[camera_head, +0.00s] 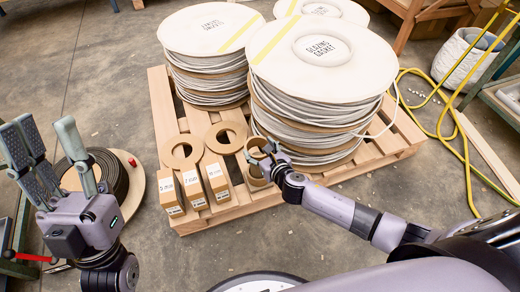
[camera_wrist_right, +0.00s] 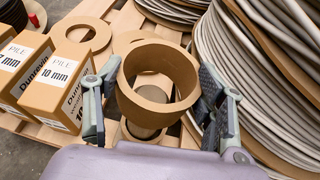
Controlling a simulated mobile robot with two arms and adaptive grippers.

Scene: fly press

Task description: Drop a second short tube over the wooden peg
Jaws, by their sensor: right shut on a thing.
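A short cardboard tube (camera_wrist_right: 158,105) is held between the two fingers of my right gripper (camera_wrist_right: 160,98), open end up, in the right wrist view. In the head view my right gripper (camera_head: 262,158) is at the pallet's near side, and the tube (camera_head: 254,147) shows there too. Below it stands another brown round piece (camera_head: 257,183), partly hidden by the gripper; a part of it shows under the held tube in the wrist view (camera_wrist_right: 140,133). I cannot make out the wooden peg clearly. My left gripper (camera_head: 45,128) is open and empty at the left, away from the pallet.
The wooden pallet (camera_head: 160,98) carries large gasket reels (camera_head: 322,60), two flat cardboard rings (camera_head: 181,151) and several small boxes (camera_head: 195,188). The reel stack stands close to my right gripper. A dark coil (camera_head: 110,172) lies left; yellow hose (camera_head: 440,125) runs at right.

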